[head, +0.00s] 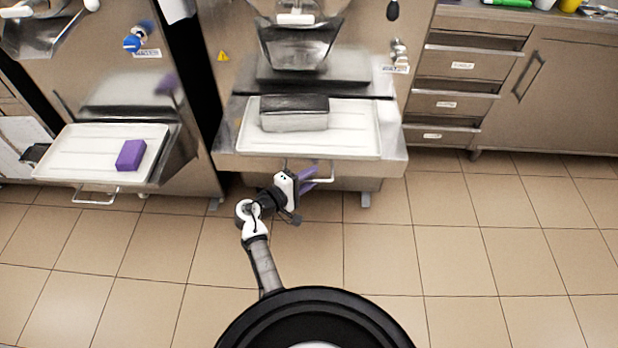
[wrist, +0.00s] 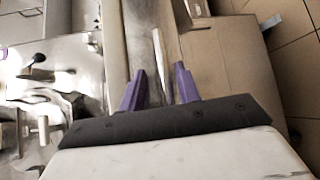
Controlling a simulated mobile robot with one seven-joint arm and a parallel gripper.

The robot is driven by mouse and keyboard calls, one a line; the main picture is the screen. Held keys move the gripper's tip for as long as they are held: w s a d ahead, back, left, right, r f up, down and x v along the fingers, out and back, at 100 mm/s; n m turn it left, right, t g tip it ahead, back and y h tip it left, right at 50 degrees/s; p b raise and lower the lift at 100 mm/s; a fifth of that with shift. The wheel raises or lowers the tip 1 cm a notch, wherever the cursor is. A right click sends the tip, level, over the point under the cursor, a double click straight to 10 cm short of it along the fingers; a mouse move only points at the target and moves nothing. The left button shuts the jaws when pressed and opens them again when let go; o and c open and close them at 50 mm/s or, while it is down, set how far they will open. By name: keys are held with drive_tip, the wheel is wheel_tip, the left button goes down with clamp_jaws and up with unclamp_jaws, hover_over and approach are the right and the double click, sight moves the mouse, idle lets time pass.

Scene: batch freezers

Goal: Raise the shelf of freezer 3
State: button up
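A freezer (head: 232,85) stands in the middle of the head view; I cannot read its number. Its shelf (head: 365,140) carries a white tray and sticks out at the front. A metal bar handle (head: 331,177) hangs below the shelf's front edge, partly hidden by my gripper. My gripper (head: 312,180) is at this handle, with its purple fingers pointing right in the head view. In the wrist view the fingers (wrist: 160,82) are apart, and the bar handle (wrist: 157,45) shows in line with the gap between them. I cannot tell whether they touch it.
A grey metal pan (head: 295,120) sits on the tray. Another freezer at left has a shelf with a white tray (head: 75,150), a purple block (head: 131,155) and its own handle (head: 95,198). Drawers (head: 455,103) stand at right. The tiled floor (head: 470,250) is clear.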

drive_tip(key=shift+s, duration=0.1)
drive_tip(key=b+v, duration=0.2)
drive_tip(key=v, duration=1.1)
drive_tip(key=shift+s+a, duration=0.25)
drive_tip(key=shift+r, duration=0.1)
